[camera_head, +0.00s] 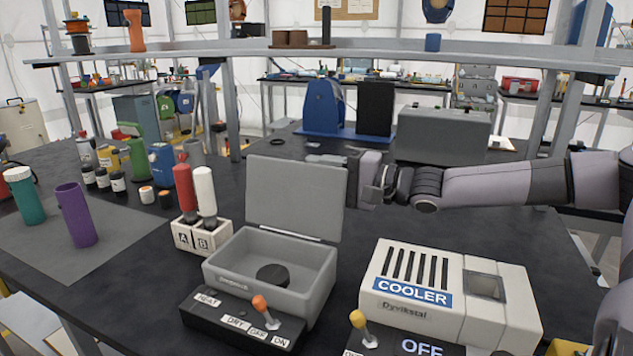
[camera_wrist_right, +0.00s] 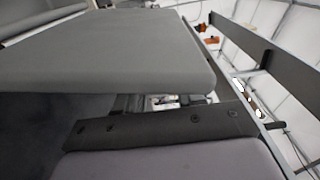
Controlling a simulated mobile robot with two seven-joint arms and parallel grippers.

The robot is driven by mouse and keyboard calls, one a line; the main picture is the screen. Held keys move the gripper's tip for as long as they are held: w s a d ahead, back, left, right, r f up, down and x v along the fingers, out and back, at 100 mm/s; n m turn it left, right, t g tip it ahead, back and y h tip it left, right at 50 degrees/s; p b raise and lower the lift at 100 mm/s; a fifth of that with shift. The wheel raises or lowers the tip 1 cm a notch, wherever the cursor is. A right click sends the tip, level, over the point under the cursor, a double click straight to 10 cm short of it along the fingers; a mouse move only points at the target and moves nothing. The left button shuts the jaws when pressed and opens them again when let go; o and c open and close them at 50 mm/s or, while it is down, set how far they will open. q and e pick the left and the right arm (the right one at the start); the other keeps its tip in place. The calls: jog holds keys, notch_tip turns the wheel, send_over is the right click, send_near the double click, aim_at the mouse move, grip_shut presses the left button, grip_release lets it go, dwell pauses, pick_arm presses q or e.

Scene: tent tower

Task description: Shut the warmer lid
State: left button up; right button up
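The grey warmer (camera_head: 268,268) stands at the table's front with its lid (camera_head: 294,196) open and roughly upright. A round black piece (camera_head: 272,275) lies inside the box. My right gripper (camera_head: 326,158) reaches in from the right, at the lid's upper right corner and behind its top edge. Its fingertips are partly hidden, so I cannot tell its opening or whether it touches the lid. In the right wrist view the lid (camera_wrist_right: 110,50) fills the upper left, close to a dark part of my gripper. My left gripper is not in view.
The heat control box (camera_head: 240,322) with an orange-knobbed lever sits before the warmer. The cooler (camera_head: 448,290) stands to its right. Red and white bottles in an A/B holder (camera_head: 200,235) stand close on the left. A grey case (camera_head: 442,135) is behind my right arm.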

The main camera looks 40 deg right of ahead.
jog(key=shift+w+a+f, duration=0.1)
jog(key=shift+w+f, duration=0.05)
jog(key=shift+w+a+b, duration=0.15)
jog(key=shift+a+b, duration=0.05)
jog(key=shift+b, duration=0.1)
grip_shut()
